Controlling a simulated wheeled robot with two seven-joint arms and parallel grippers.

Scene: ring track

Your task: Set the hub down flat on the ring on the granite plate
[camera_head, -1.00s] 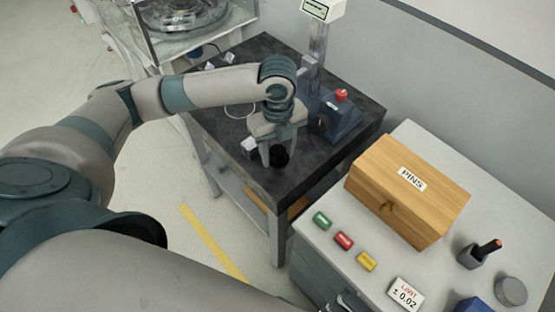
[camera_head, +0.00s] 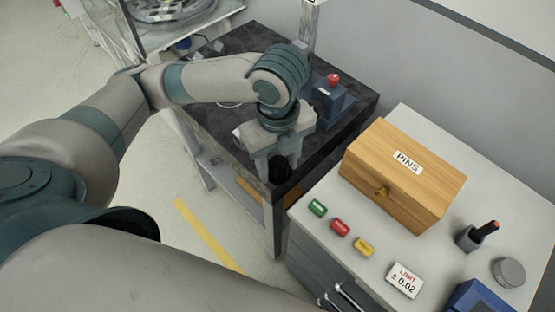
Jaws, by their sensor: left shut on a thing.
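My left gripper (camera_head: 279,168) is shut on a small black hub (camera_head: 281,172). It holds the hub near the front corner of the dark granite plate (camera_head: 345,118). The hub is partly covered by the fingers, and I cannot tell its height above the plate or whether it is level. A thin pale arc (camera_head: 229,105), which looks like the ring, shows on the plate just below my left forearm; the arm hides most of it. The hub is apart from this arc. My right gripper is not in view.
A blue stand with a red knob (camera_head: 333,79) and a grey column (camera_head: 311,30) stand at the plate's back. A wooden PINS box (camera_head: 400,180), coloured tags and a limit sign (camera_head: 404,281) sit on the cabinet at right.

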